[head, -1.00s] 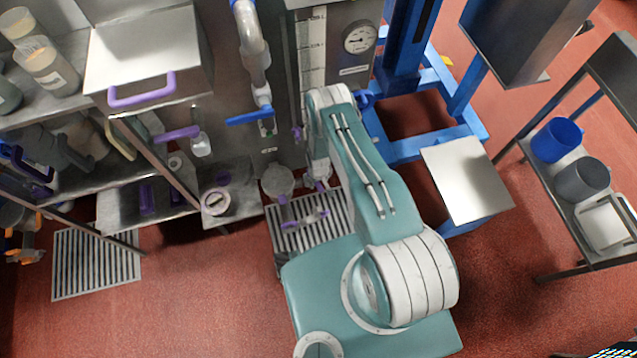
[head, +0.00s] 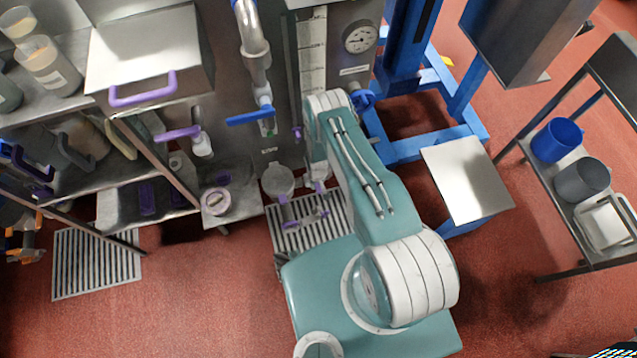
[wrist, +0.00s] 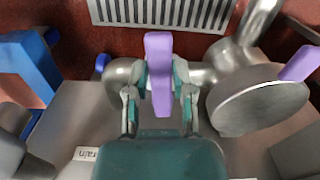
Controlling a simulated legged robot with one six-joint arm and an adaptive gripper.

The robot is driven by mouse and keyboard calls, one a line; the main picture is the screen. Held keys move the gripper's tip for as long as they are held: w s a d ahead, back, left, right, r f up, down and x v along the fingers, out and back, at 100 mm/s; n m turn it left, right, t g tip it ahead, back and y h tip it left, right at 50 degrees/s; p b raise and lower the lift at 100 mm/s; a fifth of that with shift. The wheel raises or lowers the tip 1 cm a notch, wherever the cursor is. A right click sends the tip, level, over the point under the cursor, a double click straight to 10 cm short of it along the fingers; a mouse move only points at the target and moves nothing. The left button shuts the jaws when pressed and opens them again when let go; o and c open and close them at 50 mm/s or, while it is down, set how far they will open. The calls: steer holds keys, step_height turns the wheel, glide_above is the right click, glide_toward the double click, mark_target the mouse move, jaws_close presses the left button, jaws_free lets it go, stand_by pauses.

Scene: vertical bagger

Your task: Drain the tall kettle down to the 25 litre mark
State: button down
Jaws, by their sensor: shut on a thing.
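The tall kettle (head: 348,20) is a steel vessel with a round dial gauge (head: 360,37) and a pale vertical level scale (head: 312,55) on its front. The scale's figures and the liquid level are too small to read. In the wrist view a purple valve lever (wrist: 158,48) stands in front of a steel pipe fitting (wrist: 203,76), by a label ending in "rain" (wrist: 88,154). My gripper (wrist: 159,92) is shut on this lever, with a finger on each side. In the head view my arm hides most of the gripper and lever.
A floor grate (head: 290,237) lies below the valve and also shows in the wrist view (wrist: 165,11). A round steel part (wrist: 258,100) with another purple handle is close at right. A blue frame (head: 470,125) stands right of the kettle, and a shelf with purple-handled vessels at left.

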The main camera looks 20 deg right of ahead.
steer(key=shift+a+m, duration=0.45)
steer(key=shift+m, duration=0.35)
steer(key=shift+c, duration=2.4)
jaws_free()
step_height(320, 180, up, 12)
